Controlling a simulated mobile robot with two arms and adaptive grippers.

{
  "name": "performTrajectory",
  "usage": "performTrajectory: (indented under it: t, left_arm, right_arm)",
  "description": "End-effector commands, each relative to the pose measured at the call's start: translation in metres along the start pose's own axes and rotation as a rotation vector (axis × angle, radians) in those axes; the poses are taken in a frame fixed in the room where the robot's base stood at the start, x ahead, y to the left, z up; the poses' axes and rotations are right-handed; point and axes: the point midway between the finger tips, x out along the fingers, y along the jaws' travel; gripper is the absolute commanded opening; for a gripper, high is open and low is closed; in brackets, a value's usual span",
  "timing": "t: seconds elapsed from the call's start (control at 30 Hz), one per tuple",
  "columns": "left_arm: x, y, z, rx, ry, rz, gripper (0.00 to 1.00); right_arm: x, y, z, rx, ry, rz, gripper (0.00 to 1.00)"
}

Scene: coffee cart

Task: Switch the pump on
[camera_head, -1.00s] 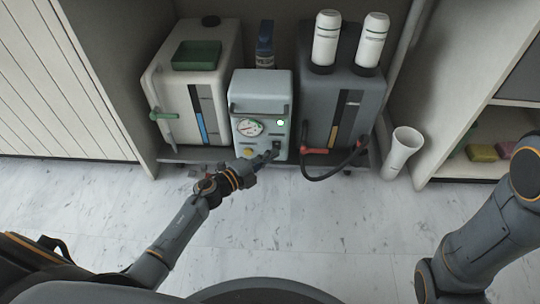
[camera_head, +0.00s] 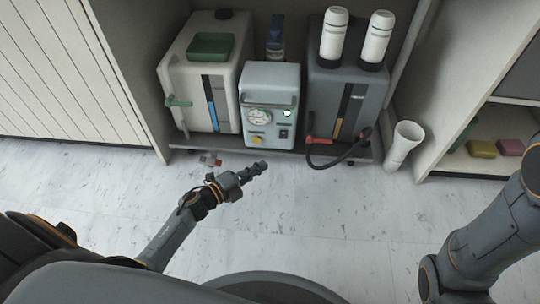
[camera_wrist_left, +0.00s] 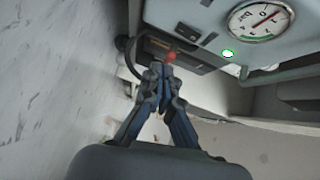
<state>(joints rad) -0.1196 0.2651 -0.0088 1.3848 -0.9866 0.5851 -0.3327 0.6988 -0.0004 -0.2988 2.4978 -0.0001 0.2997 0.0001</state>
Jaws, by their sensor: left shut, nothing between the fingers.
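The pump (camera_head: 270,79) is a pale blue-grey box between two tanks. In the left wrist view, the gauge (camera_wrist_left: 260,20) and lit lamp (camera_wrist_left: 228,53) show at upper right. My left gripper (camera_head: 264,166) is shut and empty, in front of and below the pump, apart from it. Its closed fingertips (camera_wrist_left: 163,72) show in the wrist view. My right arm is at the right edge; its gripper is out of view.
A white tank (camera_head: 185,62) with a green tray (camera_head: 210,46) stands left. A dark tank (camera_head: 325,95) with two white bottles (camera_head: 333,36) stands right, with a black hose (camera_head: 348,161) in front. A white cup-like tube (camera_head: 403,145) stands farther right.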

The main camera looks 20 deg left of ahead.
Motion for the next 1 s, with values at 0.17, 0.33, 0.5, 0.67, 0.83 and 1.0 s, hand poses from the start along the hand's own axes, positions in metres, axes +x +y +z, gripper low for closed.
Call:
performTrajectory:
  t: [0.17,0.33,0.5,0.67,0.83,1.0]
  left_arm:
    - [-0.024,0.003,0.000,-0.001,-0.001,0.001,0.00]
    - [-0.030,0.005,0.001,0.000,0.000,-0.001,0.00]
    - [-0.030,0.005,0.001,0.001,0.000,-0.001,0.00]
    - [-0.030,0.005,0.001,0.000,0.000,-0.001,0.00]
    - [-0.030,0.005,0.001,0.000,0.000,-0.001,0.00]
    - [-0.025,-0.027,-0.015,-0.036,0.027,-0.055,0.00]
  right_arm:
    - [0.011,0.002,0.003,0.000,0.003,-0.001,0.40]
    - [0.012,0.002,0.003,0.001,0.003,-0.001,0.40]
    - [0.012,0.002,0.003,0.001,0.004,-0.001,0.40]
    - [0.012,0.002,0.002,0.001,0.006,-0.001,0.40]
    - [0.012,0.002,0.002,0.002,0.005,-0.001,0.40]
    - [0.011,0.005,0.013,0.005,-0.024,0.010,0.40]
